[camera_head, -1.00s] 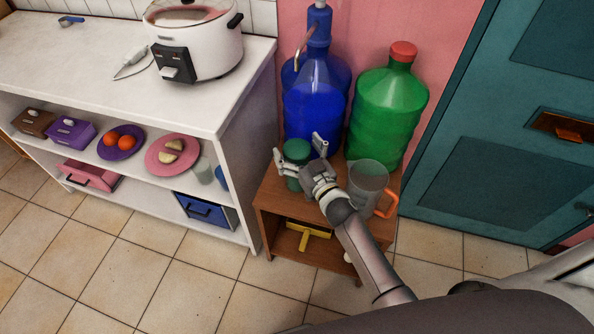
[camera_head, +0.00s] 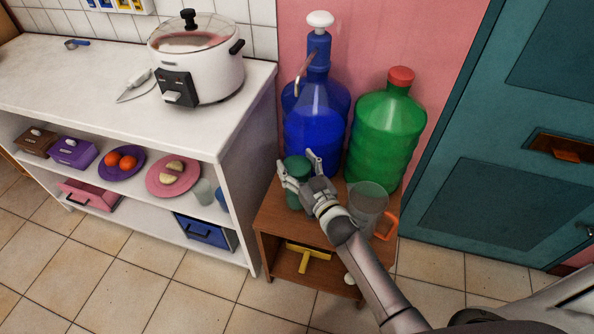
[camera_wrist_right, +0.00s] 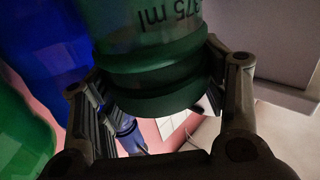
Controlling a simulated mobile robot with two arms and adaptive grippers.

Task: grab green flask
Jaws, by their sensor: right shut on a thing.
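The green flask (camera_head: 295,164) stands at the front left of the small wooden shelf top, in front of the blue bottle. My right gripper (camera_head: 297,170) is around it, with one finger on each side, shut on it. In the right wrist view the dark green flask (camera_wrist_right: 152,60) shows large between the two fingers, with "375 ml" printed upside down on it. The gripper partly hides the flask in the head view, and I cannot tell whether its base is off the shelf. My left gripper is not in view.
A large blue bottle (camera_head: 315,120) and a large green bottle (camera_head: 385,135) stand close behind. A clear mug with an orange handle (camera_head: 368,203) stands just right of my gripper. The white counter (camera_head: 120,110) is at the left, the teal door (camera_head: 490,150) at the right.

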